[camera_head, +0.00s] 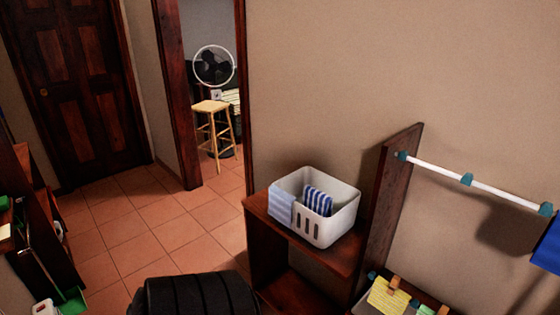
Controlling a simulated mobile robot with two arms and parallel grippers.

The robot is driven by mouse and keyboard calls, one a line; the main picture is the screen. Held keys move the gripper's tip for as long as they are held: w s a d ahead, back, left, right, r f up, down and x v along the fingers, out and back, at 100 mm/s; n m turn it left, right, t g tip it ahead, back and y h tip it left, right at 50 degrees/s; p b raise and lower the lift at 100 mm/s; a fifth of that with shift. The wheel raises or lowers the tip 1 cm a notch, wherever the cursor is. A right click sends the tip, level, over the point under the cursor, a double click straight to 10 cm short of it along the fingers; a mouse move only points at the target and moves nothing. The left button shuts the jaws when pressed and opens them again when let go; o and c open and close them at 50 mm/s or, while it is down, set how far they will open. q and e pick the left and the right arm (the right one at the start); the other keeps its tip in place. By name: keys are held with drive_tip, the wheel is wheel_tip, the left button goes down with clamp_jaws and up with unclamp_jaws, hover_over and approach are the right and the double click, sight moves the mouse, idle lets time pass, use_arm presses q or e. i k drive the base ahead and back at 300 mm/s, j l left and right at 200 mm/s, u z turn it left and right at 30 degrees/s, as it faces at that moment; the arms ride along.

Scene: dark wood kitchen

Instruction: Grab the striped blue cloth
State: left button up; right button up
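A dark blue and white striped cloth (318,201) is inside a white plastic basket (335,229), folded or bunched and standing partly above the near rim; its lower part is hidden by the basket wall. A pale blue cloth (281,205) hangs over the basket's left rim; faint lines on it are too small to tell clearly. The basket stands on top of a reddish-brown wooden shelf unit against the wall. Neither of my grippers is in view.
The shelf unit (262,212) has an open lower compartment. A tall wooden panel (390,190) and a white rail (440,173) stand to its right. Yellow and green cloths (389,297) lie low right. Tiled floor (150,225) is open at left. A stool (212,107) stands beyond the doorway.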

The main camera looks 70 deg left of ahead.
sight(317, 201)
drive_tip(key=u, duration=1.85)
